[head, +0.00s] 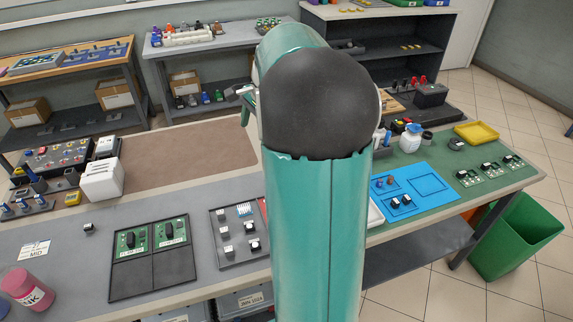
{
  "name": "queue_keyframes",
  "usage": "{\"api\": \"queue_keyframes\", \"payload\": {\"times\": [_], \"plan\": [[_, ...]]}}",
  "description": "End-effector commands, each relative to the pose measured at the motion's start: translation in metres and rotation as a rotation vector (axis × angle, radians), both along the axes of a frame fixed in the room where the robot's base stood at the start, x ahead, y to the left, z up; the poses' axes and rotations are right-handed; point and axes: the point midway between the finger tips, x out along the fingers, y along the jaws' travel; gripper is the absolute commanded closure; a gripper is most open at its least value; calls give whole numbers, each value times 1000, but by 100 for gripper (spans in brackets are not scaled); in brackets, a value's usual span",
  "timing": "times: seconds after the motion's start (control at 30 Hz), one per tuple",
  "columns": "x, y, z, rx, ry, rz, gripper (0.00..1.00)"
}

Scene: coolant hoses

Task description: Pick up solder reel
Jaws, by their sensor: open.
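I cannot make out the solder reel for certain. A small dark round item (427,138) stands beside a white bottle on the right part of the bench, but I cannot tell what it is. My teal arm with its dark joint cap fills the middle and hides the bench behind it. Only a small grey and teal part of my gripper (241,97) shows at the arm's left edge, above the brown mat. Its fingertips are mostly hidden, and I see nothing held.
The bench holds a white box (101,179), a black tray with green boards (151,256), a blue tray (432,184), a white bottle (411,139) and a yellow tray (476,132). A green bin (515,235) stands at the right. The brown mat (190,160) is largely clear.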

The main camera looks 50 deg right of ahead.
Motion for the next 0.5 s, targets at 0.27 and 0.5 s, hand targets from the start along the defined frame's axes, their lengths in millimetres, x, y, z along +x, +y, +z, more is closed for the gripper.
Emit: {"api": "queue_keyframes", "payload": {"times": [0.27,0.5], "plan": [[-20,-113,-56,172,43,-391,27],[-53,-188,-101,300,65,-670,27]]}}
